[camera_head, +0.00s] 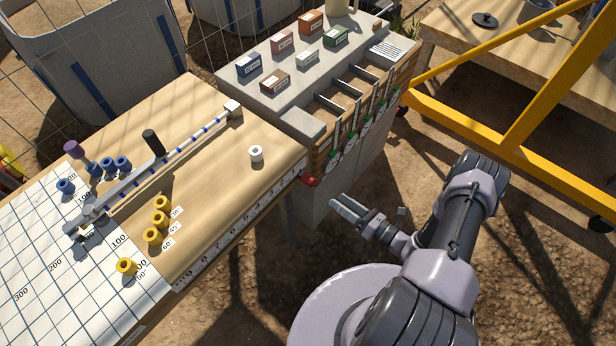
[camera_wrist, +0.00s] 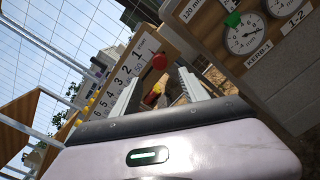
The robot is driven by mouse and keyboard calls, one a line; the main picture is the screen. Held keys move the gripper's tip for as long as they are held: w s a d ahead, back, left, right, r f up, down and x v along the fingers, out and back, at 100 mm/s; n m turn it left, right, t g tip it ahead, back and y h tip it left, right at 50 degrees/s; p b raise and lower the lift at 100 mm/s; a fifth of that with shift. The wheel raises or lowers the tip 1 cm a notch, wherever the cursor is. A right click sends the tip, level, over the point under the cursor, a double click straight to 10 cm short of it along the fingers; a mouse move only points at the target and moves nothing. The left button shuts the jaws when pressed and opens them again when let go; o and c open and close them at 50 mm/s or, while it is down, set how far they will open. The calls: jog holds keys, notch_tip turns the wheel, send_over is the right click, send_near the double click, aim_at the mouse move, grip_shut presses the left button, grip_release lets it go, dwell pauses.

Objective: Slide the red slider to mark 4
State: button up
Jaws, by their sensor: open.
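The red slider (camera_head: 308,181) sits at the near right corner of the wooden table, at the end of a numbered scale (camera_head: 232,238) on the table's front edge. In the wrist view the slider is a red knob (camera_wrist: 159,61) beside the low-number end of the scale (camera_wrist: 120,80), near mark 1. Mark 4 (camera_wrist: 112,93) lies farther along the strip, down and left there. My gripper (camera_head: 346,205) is open and empty, right of the slider and apart from it. In the wrist view its two fingers (camera_wrist: 160,80) stand either side of the view's middle, below the knob.
A grey block with drawers and dial gauges (camera_head: 348,140) adjoins the table's right end; the gauges also show in the wrist view (camera_wrist: 246,36). Yellow spools (camera_head: 160,218) and a white spool (camera_head: 256,154) stand on the table. A yellow frame (camera_head: 510,150) is at right.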

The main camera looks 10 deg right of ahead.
aim_at(313, 184)
jog(key=b+x, duration=0.2)
jog(key=x, duration=1.1)
jog(key=shift+a, duration=0.1)
grip_shut()
dwell(0.7)
